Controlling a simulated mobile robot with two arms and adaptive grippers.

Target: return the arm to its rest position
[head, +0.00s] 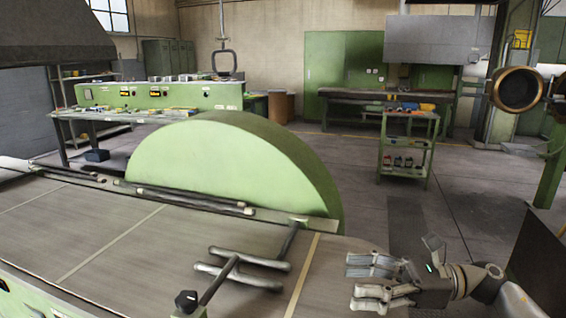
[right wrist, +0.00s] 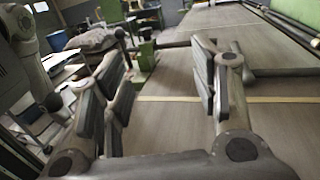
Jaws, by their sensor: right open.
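My right gripper (head: 366,281) is at the lower right of the head view, over the right end of the flat machine table (head: 110,222). Its fingers point left and are apart, with nothing between them. In the right wrist view, the two padded fingers of the right gripper (right wrist: 160,85) are spread, with the table top (right wrist: 175,115) showing between them. My right arm (head: 488,282) comes in from the lower right edge. My left gripper is not in view.
Grey bar handles (head: 240,268) stand over the table, left of the right gripper. A large green half-round guard (head: 225,165) rises behind the table. A green trolley (head: 408,145) stands farther back. Open floor (head: 455,205) lies between it and the table.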

